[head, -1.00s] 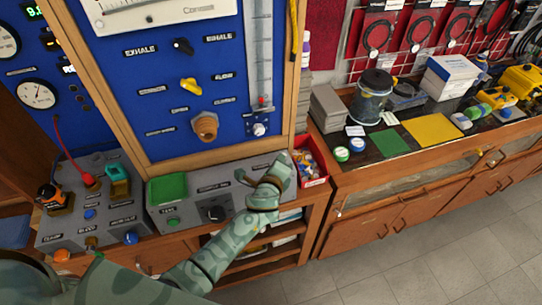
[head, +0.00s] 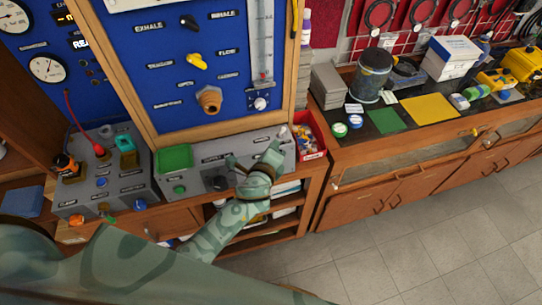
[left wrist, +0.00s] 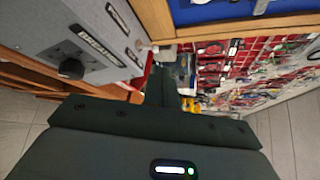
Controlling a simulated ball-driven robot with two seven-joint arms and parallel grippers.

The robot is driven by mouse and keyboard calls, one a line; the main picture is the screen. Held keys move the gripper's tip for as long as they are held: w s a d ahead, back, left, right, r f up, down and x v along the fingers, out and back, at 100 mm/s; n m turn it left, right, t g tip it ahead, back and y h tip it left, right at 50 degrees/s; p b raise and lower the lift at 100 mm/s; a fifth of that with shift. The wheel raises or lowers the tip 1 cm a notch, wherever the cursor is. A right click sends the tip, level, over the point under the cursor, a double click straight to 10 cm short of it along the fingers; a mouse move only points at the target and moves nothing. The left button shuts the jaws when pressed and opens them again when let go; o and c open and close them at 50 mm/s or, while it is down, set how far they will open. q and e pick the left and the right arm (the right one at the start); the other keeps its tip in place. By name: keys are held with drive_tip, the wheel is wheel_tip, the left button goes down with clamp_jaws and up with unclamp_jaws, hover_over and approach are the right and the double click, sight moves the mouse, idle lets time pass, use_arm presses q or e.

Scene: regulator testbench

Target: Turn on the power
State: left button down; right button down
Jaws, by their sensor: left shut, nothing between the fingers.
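A grey control box (head: 205,160) stands under the blue panel. It has a green square (head: 175,158), a green button (head: 180,189), a black knob (head: 220,183) and a small pale toggle (head: 283,131) at its right end. My left gripper (head: 273,153) is shut and empty, in front of the right part of the box. It hides part of the box's face and labels; I cannot tell whether it touches. In the left wrist view the box's face shows the black knob (left wrist: 70,68) and the pale toggle (left wrist: 148,45). My right gripper is out of view.
A red bin (head: 308,135) of small parts adjoins the box on the right. A second grey box (head: 100,185) with connectors and a red cable is at left. An open shelf (head: 275,230) is below. The blue panel (head: 160,85) rises behind.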

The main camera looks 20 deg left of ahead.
use_arm(q)
drive_tip(key=v, duration=0.5)
drive_tip(key=shift+s+d+r, duration=0.15)
drive_tip(key=shift+d+r, duration=0.15)
drive_tip(key=shift+r, duration=0.1)
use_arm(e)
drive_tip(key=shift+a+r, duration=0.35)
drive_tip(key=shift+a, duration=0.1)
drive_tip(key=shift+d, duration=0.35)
